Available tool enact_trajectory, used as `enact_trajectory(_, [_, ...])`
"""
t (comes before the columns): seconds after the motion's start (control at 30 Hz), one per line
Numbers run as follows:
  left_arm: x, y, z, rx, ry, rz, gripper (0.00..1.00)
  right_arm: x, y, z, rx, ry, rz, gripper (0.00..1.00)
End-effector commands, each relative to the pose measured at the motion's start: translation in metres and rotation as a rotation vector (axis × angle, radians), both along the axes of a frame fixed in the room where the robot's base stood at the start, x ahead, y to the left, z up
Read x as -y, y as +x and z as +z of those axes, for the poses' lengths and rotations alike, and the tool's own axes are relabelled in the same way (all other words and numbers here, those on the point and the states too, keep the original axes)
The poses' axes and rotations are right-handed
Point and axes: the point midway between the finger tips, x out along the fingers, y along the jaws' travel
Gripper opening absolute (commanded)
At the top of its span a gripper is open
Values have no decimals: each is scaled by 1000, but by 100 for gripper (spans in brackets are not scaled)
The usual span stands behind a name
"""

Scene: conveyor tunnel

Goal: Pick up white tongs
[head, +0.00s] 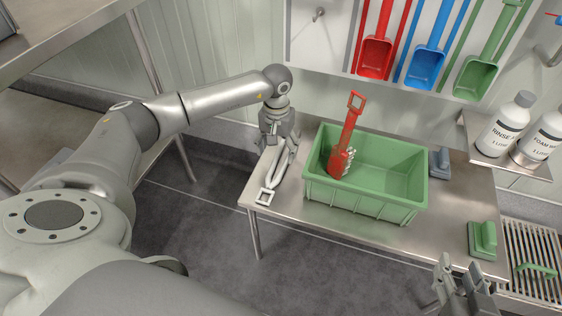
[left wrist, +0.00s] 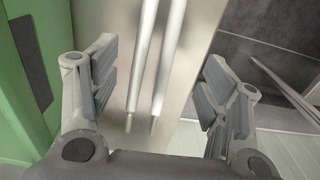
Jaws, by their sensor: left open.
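The white tongs (head: 274,176) lie on the left end of the steel table (head: 345,227), left of the green crate. Their square end is near the table's front-left corner. My left gripper (head: 279,143) is over the far end of the tongs. In the left wrist view, the tongs' two pale arms (left wrist: 163,62) run between the open fingers of my left gripper (left wrist: 158,95), with a gap on each side. My right gripper (head: 462,275) is at the lower right, away from the tongs, with its fingers apart and empty.
The green crate (head: 360,202) holds a red brush (head: 345,140) and stands close beside my left gripper. A green scrubber (head: 483,239) lies at the table's right end. Bottles (head: 505,125) stand on a shelf at right. Red, blue and green scoops (head: 428,65) hang on the wall.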

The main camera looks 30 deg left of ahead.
Motion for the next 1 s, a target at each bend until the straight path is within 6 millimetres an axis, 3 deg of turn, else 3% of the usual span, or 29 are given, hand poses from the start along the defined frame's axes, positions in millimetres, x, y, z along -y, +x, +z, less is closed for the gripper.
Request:
enact_trajectory(0.17, [2, 1, -12, -1, 0, 0, 70, -4, 8, 12, 76, 18, 5, 40])
enact_trajectory(0.6, [4, 5, -49, -1, 0, 0, 70, -16, 25, 65, 360, 88, 24, 40])
enact_trajectory(0.93, [4, 5, -52, 0, 0, 0, 70, -17, 26, 70, 385, 95, 24, 40])
enact_trajectory(1.0, [4, 5, -52, 0, 0, 0, 62, -17, 26, 70, 384, 94, 24, 40])
